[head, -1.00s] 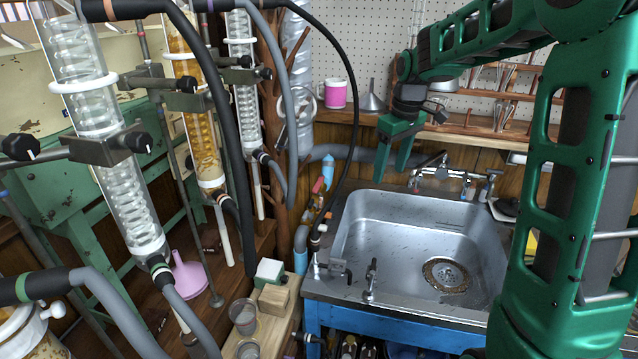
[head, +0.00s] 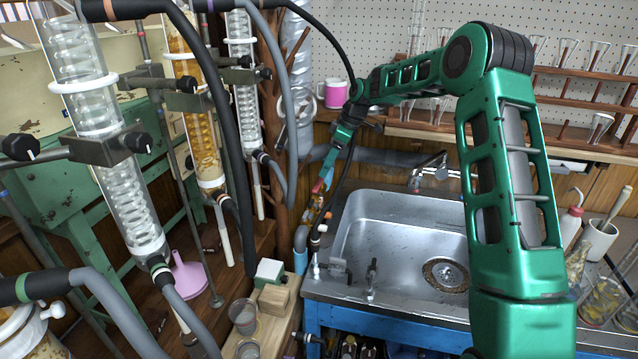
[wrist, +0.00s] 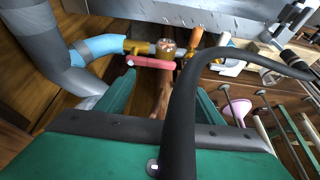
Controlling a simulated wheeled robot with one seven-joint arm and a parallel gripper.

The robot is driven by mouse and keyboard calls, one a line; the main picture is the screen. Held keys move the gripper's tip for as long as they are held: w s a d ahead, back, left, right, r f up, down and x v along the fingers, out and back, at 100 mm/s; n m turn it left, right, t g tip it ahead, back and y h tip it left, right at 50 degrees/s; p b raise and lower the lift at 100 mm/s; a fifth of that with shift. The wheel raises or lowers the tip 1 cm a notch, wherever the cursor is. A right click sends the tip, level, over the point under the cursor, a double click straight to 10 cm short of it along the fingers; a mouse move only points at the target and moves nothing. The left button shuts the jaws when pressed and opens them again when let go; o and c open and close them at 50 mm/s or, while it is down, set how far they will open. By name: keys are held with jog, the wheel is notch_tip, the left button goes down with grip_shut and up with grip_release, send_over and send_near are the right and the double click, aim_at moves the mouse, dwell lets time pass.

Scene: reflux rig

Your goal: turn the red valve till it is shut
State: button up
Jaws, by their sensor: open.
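The red valve handle (head: 317,187) shows in the head view beside the sink's back left corner, partly hidden by my gripper. Nothing is held.
A black hose (wrist: 178,110) runs close across the wrist view, in front of the right finger. Blue and grey pipe (wrist: 95,50) lies left of the valve. The sink (head: 385,225) is to the right; glass condensers (head: 115,175) stand to the left.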

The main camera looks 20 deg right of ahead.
aim_at(317, 185)
jog(key=x, duration=0.8)
